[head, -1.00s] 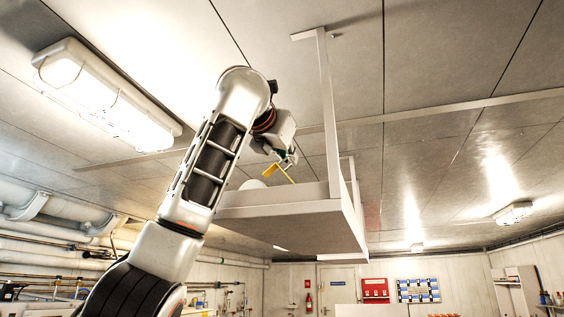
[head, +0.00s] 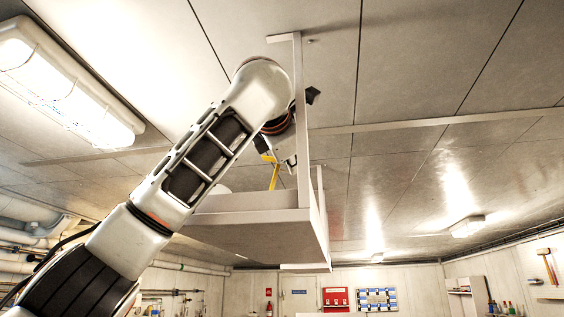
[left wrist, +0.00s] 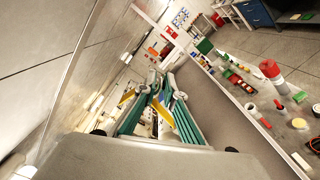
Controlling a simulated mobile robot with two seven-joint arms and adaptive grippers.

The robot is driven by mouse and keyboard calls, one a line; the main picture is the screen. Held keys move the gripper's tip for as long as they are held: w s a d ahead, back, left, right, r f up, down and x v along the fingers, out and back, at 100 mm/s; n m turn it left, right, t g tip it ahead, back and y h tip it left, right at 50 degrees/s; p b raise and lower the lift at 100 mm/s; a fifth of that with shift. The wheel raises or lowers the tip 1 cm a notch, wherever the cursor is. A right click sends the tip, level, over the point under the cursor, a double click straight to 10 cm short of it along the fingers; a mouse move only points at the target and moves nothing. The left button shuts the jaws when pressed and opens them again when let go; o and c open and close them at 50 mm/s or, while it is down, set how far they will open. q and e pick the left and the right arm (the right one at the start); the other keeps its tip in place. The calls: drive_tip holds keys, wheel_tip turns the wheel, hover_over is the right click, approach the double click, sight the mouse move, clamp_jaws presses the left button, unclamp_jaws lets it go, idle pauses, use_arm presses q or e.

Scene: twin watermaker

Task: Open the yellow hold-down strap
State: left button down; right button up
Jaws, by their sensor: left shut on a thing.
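The yellow strap (head: 274,176) stands up above the hanging white shelf (head: 250,217) in the head view, near the shelf's post. My left gripper (head: 288,161) is at the strap's upper end, partly behind my arm and the post. In the left wrist view the green-padded fingers of my left gripper (left wrist: 158,84) are closed around part of the yellow strap (left wrist: 160,110). Another yellow piece (left wrist: 128,97) shows beside the left finger. The strap's lower fixing is hidden behind the shelf's rim. My right gripper is in neither view.
The white post (head: 300,115) rises to the ceiling close beside my left gripper. A ceiling lamp (head: 75,85) hangs at the left. In the left wrist view a red-and-white bottle (left wrist: 274,76) and several small items stand on a surface at the right.

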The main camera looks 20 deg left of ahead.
use_arm(q)
drive_tip(key=shift+w+a+f, duration=0.2)
drive_tip(key=shift+a+f, duration=0.1)
drive_tip(key=shift+a, duration=0.05)
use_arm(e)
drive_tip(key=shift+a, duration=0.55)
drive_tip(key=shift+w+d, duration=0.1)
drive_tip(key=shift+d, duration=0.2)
use_arm(q)
drive_tip(key=c, duration=2.2)
unclamp_jaws()
drive_tip(key=shift+s, duration=0.1)
drive_tip(key=shift+c, duration=0.2)
drive_tip(key=shift+s+a, duration=0.15)
drive_tip(key=shift+a, duration=0.25)
drive_tip(key=shift+d+r, duration=0.1)
drive_tip(key=shift+d, duration=0.25)
drive_tip(key=shift+r, duration=0.1)
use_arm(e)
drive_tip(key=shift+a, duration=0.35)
use_arm(q)
drive_tip(key=shift+a, duration=0.1)
